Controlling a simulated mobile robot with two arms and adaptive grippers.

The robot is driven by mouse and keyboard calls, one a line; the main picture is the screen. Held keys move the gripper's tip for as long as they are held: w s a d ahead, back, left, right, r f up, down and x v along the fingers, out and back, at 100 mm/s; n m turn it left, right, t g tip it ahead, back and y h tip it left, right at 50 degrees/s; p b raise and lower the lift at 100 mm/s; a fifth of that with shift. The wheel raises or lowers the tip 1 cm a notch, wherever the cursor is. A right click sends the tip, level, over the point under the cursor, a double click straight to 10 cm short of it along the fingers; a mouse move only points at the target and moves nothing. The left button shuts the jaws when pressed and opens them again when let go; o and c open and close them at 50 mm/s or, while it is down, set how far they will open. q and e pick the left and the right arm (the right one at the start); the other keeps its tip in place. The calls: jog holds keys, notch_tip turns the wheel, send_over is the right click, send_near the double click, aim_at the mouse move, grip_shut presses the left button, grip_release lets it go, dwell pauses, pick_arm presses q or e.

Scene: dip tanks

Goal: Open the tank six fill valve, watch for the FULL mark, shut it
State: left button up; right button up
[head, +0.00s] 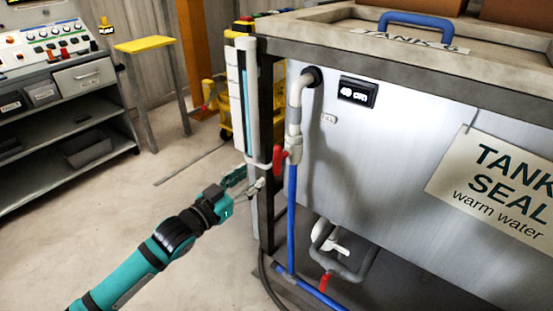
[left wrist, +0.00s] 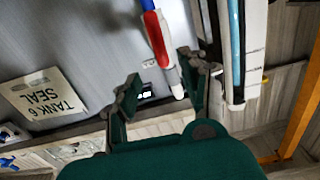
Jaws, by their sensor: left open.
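Tank six (head: 400,150) is a grey metal tank with a "TANK 6" plate on its rim. A pipe with a red valve handle (head: 279,158) runs down its left front; the handle also shows in the left wrist view (left wrist: 155,36). I cannot tell whether the valve is open. A sight tube (head: 250,85) with blue liquid stands at the tank's left corner. A small tag (head: 328,118) on the tank is too small to read surely. My left gripper (head: 251,183) is open and empty, just left of and below the handle, apparently apart from it. My right gripper is not visible.
A second red-handled valve (head: 325,281) sits low by the floor. A "TANK SEAL" warm water sign (head: 497,180) hangs on the tank front. A control bench (head: 60,75) and yellow-topped stand (head: 145,44) are at the left. The floor between is clear.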

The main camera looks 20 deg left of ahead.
aim_at(275, 158)
pick_arm(q)
jog(key=b+x, duration=0.2)
jog(key=x, duration=1)
grip_shut()
